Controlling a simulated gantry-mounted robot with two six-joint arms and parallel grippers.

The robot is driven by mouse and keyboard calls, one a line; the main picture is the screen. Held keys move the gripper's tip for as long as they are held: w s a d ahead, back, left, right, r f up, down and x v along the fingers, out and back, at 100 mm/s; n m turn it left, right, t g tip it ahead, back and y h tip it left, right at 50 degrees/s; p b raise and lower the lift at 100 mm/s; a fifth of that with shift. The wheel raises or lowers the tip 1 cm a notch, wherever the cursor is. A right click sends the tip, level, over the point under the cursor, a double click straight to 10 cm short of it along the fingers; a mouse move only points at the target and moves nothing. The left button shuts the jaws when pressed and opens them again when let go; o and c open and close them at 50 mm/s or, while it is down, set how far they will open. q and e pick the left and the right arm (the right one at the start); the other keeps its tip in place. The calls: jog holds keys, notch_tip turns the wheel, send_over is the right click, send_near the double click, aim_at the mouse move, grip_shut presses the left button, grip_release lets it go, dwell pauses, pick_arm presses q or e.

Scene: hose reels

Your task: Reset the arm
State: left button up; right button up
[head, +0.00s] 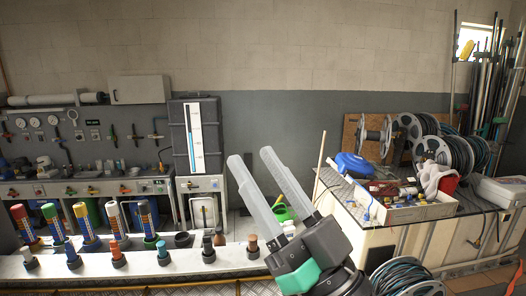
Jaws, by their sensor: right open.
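My right gripper (262,180) is at the lower middle of the head view, in front of the white bench. Its two long pale fingers point up and to the left, and they stand apart with nothing between them. The dark wrist with a green panel shows below the fingers. It touches no object that I can make out. My left gripper is not in view.
A white bench (205,268) with several coloured tubes and small fittings runs along the lower left. A right-hand table (375,240) holds hose reels (435,150), a blue item (352,165) and a shallow box (420,211). Another reel (402,277) stands low at front right.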

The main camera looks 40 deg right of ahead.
jog(key=s+a+r+t+y, duration=0.2)
jog(key=s+a+r, duration=0.1)
jog(key=s+r, duration=0.1)
notch_tip(320, 180, up, 25)
jog(key=p, duration=2.5)
jog(key=shift+w+r+n+g, duration=0.2)
jog(key=shift+n+g, duration=0.1)
jog(key=shift+n, duration=0.1)
